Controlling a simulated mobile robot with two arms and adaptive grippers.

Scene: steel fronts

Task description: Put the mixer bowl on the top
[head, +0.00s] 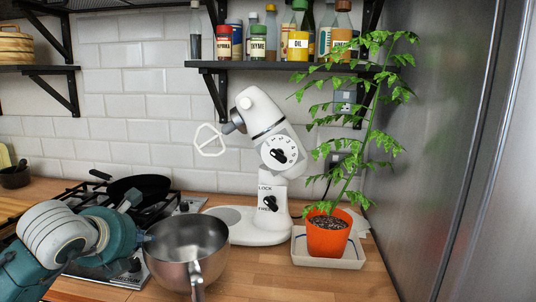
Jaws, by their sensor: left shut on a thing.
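The steel mixer bowl (190,262) is at the front of the wooden counter, upright, with its handle facing me. It looks empty. My left gripper (145,238) comes in from the left and is shut on the bowl's left rim; the fingers are small in view. I cannot tell whether the bowl touches the counter. My right gripper is out of view.
A potted plant (326,236) in an orange pot stands on a white tray right of the mixer, close to the steel front (440,150). A black pan (140,188) sits on the hob at the left. A shelf (290,66) with jars and bottles hangs above. The right front counter is clear.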

